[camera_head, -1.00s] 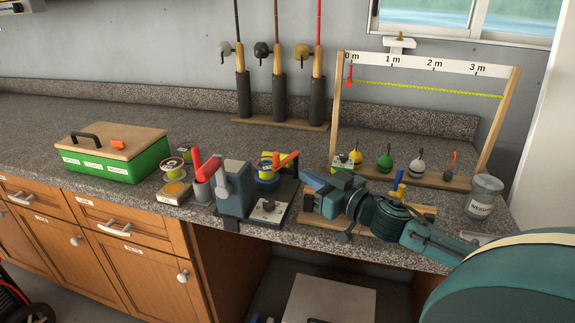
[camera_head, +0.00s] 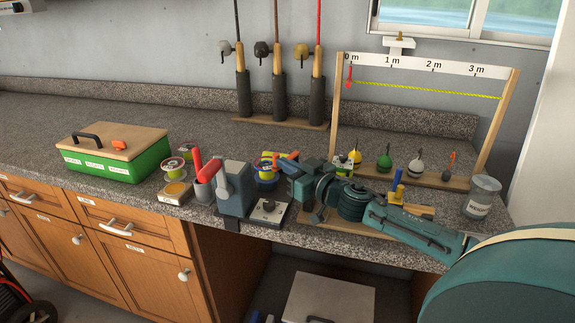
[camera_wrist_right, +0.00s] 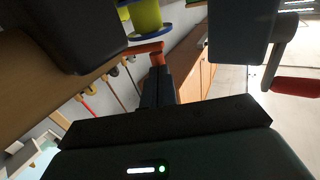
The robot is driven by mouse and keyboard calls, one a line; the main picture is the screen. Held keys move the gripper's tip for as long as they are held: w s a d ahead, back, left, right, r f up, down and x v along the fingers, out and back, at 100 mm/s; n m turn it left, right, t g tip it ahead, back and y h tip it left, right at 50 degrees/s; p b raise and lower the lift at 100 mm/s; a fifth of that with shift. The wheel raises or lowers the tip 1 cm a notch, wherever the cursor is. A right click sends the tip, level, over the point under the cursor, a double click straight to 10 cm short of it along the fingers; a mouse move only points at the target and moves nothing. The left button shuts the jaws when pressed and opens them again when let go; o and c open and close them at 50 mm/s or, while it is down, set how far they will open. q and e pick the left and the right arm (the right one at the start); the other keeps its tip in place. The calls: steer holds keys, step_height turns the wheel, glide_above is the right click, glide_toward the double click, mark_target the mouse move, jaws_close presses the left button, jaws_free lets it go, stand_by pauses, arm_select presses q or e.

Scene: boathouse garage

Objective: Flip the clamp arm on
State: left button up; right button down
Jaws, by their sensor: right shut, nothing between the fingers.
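A grey line winder (camera_head: 234,190) is fixed at the counter's front edge, with a red-handled crank (camera_head: 198,162) on its left. Behind it is a spool (camera_head: 266,180) with yellow and blue. An orange lever, which looks like the clamp arm (camera_head: 291,155), sticks out beside the spool. It also shows in the right wrist view (camera_wrist_right: 145,49), just beyond the fingertips. My right gripper (camera_head: 281,164) is shut and empty, its tips at the lever; I cannot tell whether they touch. The gripper partly hides the lever. My left gripper is not in view.
A green box (camera_head: 118,162) with a wooden lid stands on the left. Rods (camera_head: 278,75) stand in a rack at the back. Several floats (camera_head: 385,162) sit under a measuring frame (camera_head: 430,66). A jar (camera_head: 481,197) is at right. The counter behind the spools is clear.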

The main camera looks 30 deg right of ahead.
arm_select(q)
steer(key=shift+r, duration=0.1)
steer(key=p, duration=0.2)
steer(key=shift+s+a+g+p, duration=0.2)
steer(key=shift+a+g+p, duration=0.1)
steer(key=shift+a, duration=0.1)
arm_select(e)
steer(key=w+a+h, duration=0.1)
steer(key=w, duration=0.1)
steer(key=w+a+m+h, duration=0.1)
steer(key=w, duration=0.1)
steer(key=shift+a, duration=0.2)
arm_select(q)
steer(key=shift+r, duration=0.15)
arm_select(e)
steer(key=shift+s, duration=0.15)
